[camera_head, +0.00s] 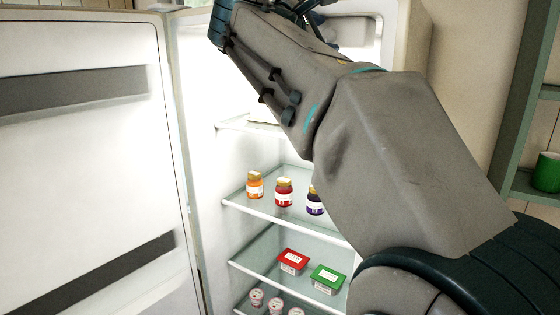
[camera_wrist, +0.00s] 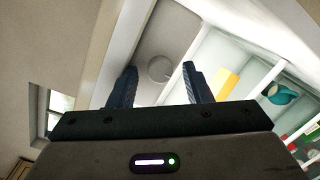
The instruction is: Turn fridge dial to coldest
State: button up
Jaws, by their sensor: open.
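The fridge dial (camera_wrist: 160,68) shows in the wrist view as a round pale knob on a grey panel (camera_wrist: 163,30). My gripper (camera_wrist: 157,80) is open, with one finger to the left of the dial and one to the right in the picture. The dial lies in the gap near the fingertips; I cannot tell whether either finger touches it. The dial's marks and setting are too small to read. The fridge (camera_head: 228,205) stands open in the head view. My arm reaches into its upper part and hides much of the inside.
The open fridge door (camera_head: 85,165) fills the left. Shelves below my arm hold several jars (camera_head: 284,192), a red tub (camera_head: 292,262), a green tub (camera_head: 327,279) and small cups (camera_head: 275,305). A green mug (camera_head: 546,172) stands on a shelf at right.

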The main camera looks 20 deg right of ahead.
jog(key=s+a+n+b, duration=0.3)
jog(key=s+a, duration=0.5)
jog(key=a, duration=0.4)
notch_tip(320, 180, down, 29)
jog(key=w+d+m+g+y+b, duration=0.2)
jog(key=m+y+b, duration=0.1)
jog(key=y, duration=0.3)
jog(key=shift+r+b, duration=0.2)
jog(key=shift+b, duration=0.3)
